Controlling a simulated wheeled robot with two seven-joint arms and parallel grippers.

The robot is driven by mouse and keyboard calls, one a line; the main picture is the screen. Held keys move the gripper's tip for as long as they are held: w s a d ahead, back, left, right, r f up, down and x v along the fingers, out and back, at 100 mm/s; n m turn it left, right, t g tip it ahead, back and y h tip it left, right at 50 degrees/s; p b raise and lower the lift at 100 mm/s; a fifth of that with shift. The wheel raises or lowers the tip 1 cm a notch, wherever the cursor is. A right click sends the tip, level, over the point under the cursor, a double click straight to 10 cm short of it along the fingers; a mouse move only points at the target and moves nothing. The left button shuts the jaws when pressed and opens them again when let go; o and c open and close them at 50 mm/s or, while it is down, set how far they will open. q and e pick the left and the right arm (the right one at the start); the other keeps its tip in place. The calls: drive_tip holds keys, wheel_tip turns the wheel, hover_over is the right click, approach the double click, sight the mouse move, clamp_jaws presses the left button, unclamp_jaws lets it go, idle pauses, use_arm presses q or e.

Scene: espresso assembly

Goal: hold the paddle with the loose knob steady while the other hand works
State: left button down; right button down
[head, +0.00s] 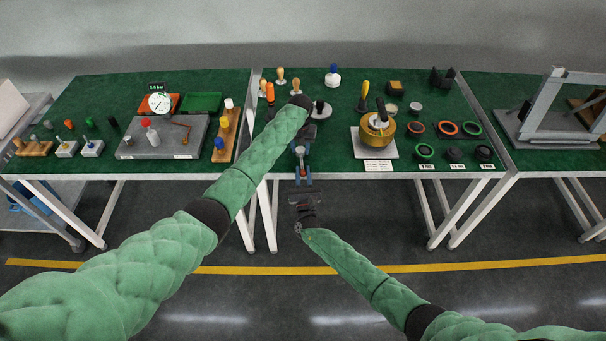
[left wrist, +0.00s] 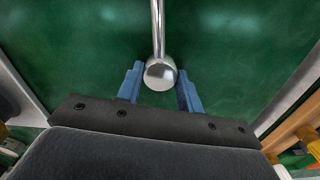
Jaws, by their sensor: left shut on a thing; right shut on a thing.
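A silver rod (left wrist: 158,25) with a round shiny metal knob (left wrist: 160,74) at its near end shows in the left wrist view. The blue fingers of my left gripper (left wrist: 160,90) are shut on the knob, one on each side. In the head view my left forearm and dark wrist cover part of this spot. A small silver piece, seemingly the paddle (head: 300,148), shows below that wrist near the table's front edge. My right gripper (head: 303,176) reaches up to it from below, just off the table edge, and is shut on it. The exact contact is too small to see.
To the right stand a brass pot (head: 375,138) on a white base and several dark, orange and green rings (head: 446,128). To the left are a grey plate (head: 185,142) and a wooden peg rack (head: 226,135). Green mat (head: 335,155) is bare right of the grippers.

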drive_tip(key=m+h, duration=0.1)
drive_tip(key=m, duration=0.2)
drive_tip(key=m+h, duration=0.2)
drive_tip(key=m, duration=0.1)
drive_tip(key=shift+m+h, duration=0.3)
drive_tip(key=c, duration=1.2)
unclamp_jaws()
